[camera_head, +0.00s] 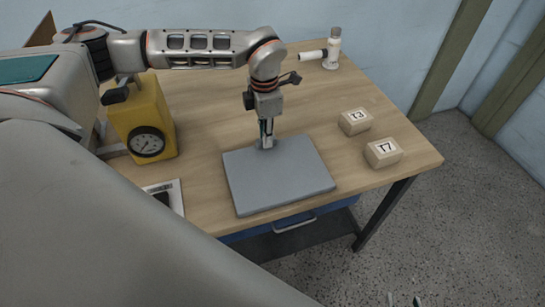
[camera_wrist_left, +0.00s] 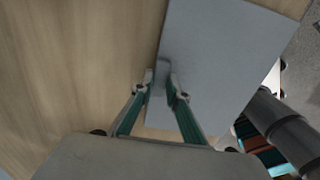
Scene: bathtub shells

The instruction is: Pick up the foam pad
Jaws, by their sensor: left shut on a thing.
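The foam pad (camera_head: 280,178) is a flat grey square at the front of the wooden table, and it looks level. Whether it is slightly off the tabletop I cannot tell. My left gripper (camera_head: 266,142) points down at the pad's far edge and is shut on that edge. In the left wrist view the fingertips (camera_wrist_left: 161,78) meet at the edge of the pad (camera_wrist_left: 225,55). The tips of my right gripper (camera_head: 404,300) just show at the bottom of the head view, apart from each other, over the floor and far from the pad.
Two tan blocks, marked T3 (camera_head: 355,121) and T7 (camera_head: 383,152), stand right of the pad. A yellow box with a dial (camera_head: 147,120) stands to the left. A drawer handle (camera_head: 295,223) shows below the front edge.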

